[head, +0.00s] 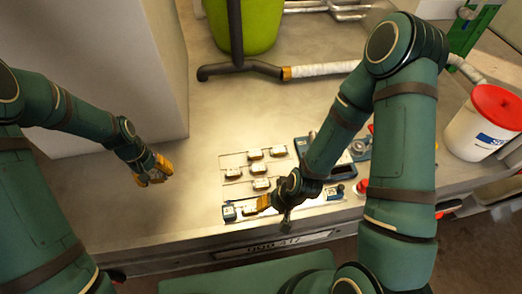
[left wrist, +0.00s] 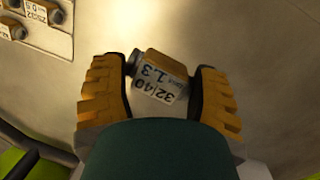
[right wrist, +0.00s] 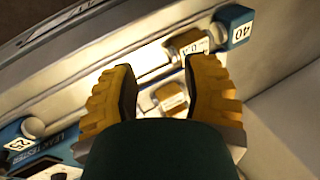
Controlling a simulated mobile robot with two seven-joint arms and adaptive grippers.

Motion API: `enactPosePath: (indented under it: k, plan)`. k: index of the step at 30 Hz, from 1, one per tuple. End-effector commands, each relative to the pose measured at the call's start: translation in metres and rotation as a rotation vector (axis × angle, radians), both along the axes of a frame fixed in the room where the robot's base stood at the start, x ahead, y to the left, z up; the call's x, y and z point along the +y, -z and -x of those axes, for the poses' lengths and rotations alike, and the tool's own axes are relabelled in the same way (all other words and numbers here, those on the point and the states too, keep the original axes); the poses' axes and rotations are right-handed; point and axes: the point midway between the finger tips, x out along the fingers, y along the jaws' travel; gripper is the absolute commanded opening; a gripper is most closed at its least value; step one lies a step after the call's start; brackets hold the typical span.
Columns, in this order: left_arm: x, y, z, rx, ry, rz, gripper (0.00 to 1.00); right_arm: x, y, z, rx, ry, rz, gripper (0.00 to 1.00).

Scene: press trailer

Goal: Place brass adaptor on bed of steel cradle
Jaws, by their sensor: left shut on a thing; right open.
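My left gripper (head: 152,172) is shut on a small adaptor with a brass-coloured edge and a pale label reading 32/40 and 1.3 (left wrist: 158,78). It holds the adaptor at the left of the work area, clear of the other parts. A long pale steel cradle (head: 310,208) with blue end blocks lies along the bench's front edge. My right gripper (head: 262,203) is open over the cradle's left part. In the right wrist view, a labelled brass piece (right wrist: 170,98) shows between its fingers (right wrist: 163,85), and another (right wrist: 187,45) sits near the blue block marked 40 (right wrist: 234,26).
Several labelled adaptors (head: 255,154) stand on a pale board behind the cradle. Blue equipment (head: 362,148) is partly hidden by my right arm. A white bucket with a red lid (head: 483,120) stands far right. Bare bench (head: 195,195) lies between my left gripper and the cradle.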

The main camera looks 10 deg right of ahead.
Motion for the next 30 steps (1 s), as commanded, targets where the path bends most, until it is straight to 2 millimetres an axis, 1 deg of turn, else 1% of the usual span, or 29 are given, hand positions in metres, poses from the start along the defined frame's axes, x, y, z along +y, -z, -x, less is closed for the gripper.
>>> enactPosePath:
  k: [1,3,6,10,12,14,18,21,28,30]
  plan:
    - [0.006,0.007,-0.004,0.002,-0.028,0.002,0.22,0.000,-0.001,0.000,-0.001,0.000,0.000,0.47]
    - [0.012,0.015,-0.007,0.001,-0.054,0.003,0.22,0.000,-0.001,0.000,-0.001,0.000,0.000,0.47]
    - [0.016,0.019,-0.010,-0.001,-0.073,0.004,0.22,0.000,-0.001,0.000,-0.001,0.000,0.000,0.47]
    - [0.016,0.020,-0.011,-0.001,-0.077,0.003,0.22,0.000,-0.001,0.000,-0.001,0.000,0.000,0.47]
    - [0.016,0.024,-0.010,0.001,-0.076,0.004,0.22,0.000,0.000,0.000,-0.001,0.000,0.000,0.47]
    - [0.016,0.032,-0.010,0.002,-0.076,0.004,0.22,0.000,0.001,0.000,0.000,0.000,0.000,0.47]
    - [0.016,0.059,-0.009,0.003,-0.076,0.004,0.22,0.000,0.006,0.001,0.003,-0.002,0.000,0.47]
    - [0.016,0.074,-0.010,0.002,-0.075,0.004,0.22,0.000,0.008,0.002,0.005,-0.004,-0.001,0.47]
    - [0.016,0.090,-0.010,0.001,-0.075,0.004,0.22,0.001,0.010,0.003,0.006,-0.006,-0.002,0.47]
    - [0.016,0.098,-0.009,0.002,-0.075,0.004,0.22,0.001,0.012,0.004,0.008,-0.006,-0.002,0.47]
